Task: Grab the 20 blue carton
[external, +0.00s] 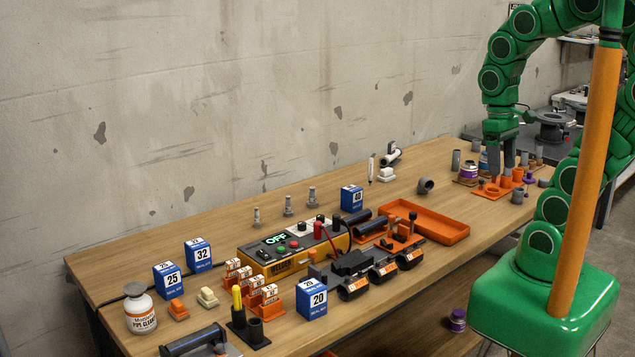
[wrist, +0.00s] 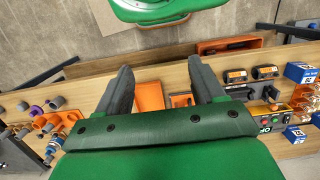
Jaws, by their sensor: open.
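The blue carton marked 20 (external: 312,298) stands upright near the front edge of the bench in the external view, with its white number label showing. A blue carton at the right edge of the wrist view (wrist: 299,72) looks like the same one, but its number is too small to read. My gripper (external: 502,168) is over the far right end of the bench, well away from the 20 carton. In the wrist view my gripper (wrist: 163,72) has its two fingers spread wide with nothing held between them.
Other blue cartons read 25 (external: 167,281), 32 (external: 199,254) and 40 (external: 352,199).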

